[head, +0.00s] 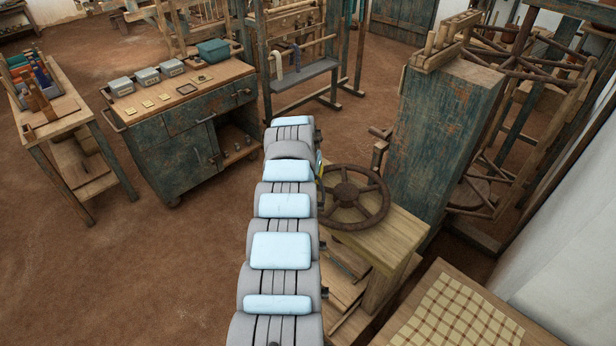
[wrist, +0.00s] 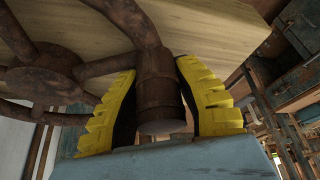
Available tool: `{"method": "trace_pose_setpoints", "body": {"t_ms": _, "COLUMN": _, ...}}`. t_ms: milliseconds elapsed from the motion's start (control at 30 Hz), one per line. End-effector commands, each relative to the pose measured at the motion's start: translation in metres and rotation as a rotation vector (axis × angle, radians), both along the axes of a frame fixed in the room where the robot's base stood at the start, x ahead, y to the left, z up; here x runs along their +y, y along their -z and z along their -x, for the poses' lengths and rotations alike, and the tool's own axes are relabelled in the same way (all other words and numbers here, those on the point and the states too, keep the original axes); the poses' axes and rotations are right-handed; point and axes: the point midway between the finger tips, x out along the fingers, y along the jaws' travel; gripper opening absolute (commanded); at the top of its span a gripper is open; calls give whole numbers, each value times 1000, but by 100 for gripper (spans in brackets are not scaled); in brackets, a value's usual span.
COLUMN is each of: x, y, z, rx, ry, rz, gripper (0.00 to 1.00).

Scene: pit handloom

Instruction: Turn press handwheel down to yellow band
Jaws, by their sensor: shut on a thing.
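The press handwheel (head: 352,196) is a rusty brown spoked wheel lying flat above a pale wooden press block (head: 410,228), right of my arm in the head view. In the wrist view the handwheel's rim and spokes (wrist: 112,66) show at upper left. My gripper (wrist: 158,85) has its yellow ridged jaws shut on the handwheel's upright, rusty cylindrical handle (wrist: 158,98). In the head view the gripper is almost wholly hidden by my arm. I cannot make out a yellow band on the press.
A blue-green post (head: 440,140) stands just behind the handwheel. A table with checked cloth (head: 455,315) is at front right. A worn cabinet (head: 175,130) with small boxes stands left. Brown floor (head: 130,265) is clear at front left.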

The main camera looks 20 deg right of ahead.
Motion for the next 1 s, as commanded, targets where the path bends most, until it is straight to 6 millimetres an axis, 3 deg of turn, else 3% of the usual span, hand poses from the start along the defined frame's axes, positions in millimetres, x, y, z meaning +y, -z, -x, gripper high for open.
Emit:
{"method": "trace_pose_setpoints", "body": {"t_ms": 167, "x": 0, "y": 1, "z": 1, "rx": 2, "ry": 0, "rz": -1, "gripper": 0}}
{"method": "trace_pose_setpoints", "body": {"t_ms": 200, "x": 0, "y": 1, "z": 1, "rx": 2, "ry": -1, "rz": -1, "gripper": 37}}
{"method": "trace_pose_setpoints", "body": {"t_ms": 300, "x": 0, "y": 1, "z": 0, "rx": 2, "ry": -1, "rz": -1, "gripper": 62}}
{"method": "trace_pose_setpoints", "body": {"t_ms": 733, "x": 0, "y": -3, "z": 1, "rx": 1, "ry": 0, "rz": -1, "gripper": 62}}
{"method": "trace_pose_setpoints", "body": {"t_ms": 1000, "x": 5, "y": -22, "z": 7, "rx": -2, "ry": 1, "rz": -1, "gripper": 62}}
